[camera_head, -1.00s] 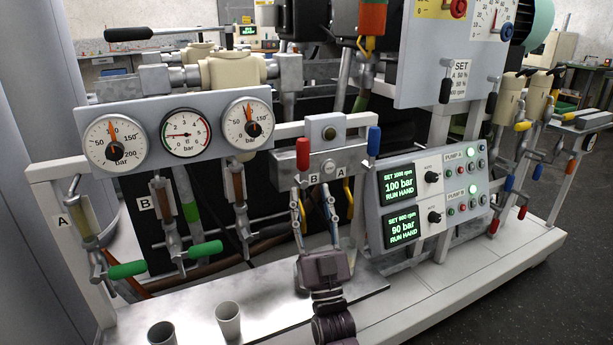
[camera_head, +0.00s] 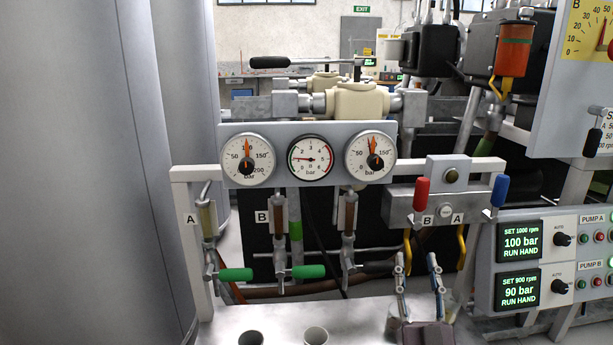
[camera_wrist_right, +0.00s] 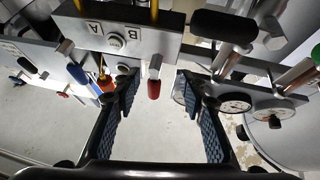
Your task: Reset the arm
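My right gripper (camera_head: 420,263) stands upright below the valve block, with its two fingers apart and nothing between them. In the right wrist view the same gripper (camera_wrist_right: 165,105) is open and empty. The grey valve block (camera_head: 428,206), labelled B and A, has a red-handled lever (camera_head: 422,193) on its left and a blue-handled lever (camera_head: 500,190) on its right. The block (camera_wrist_right: 70,30) and red handle (camera_wrist_right: 154,88) also show upside down in the wrist view, beyond the fingertips. I cannot tell how far the fingertips are from the block. My left gripper is out of view.
Three gauges on a panel (camera_head: 310,130) stand left of the block. Green-handled valves (camera_head: 236,274) hang below them. A pump control box (camera_head: 575,240) is at right, and a large grey column (camera_head: 90,170) at left.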

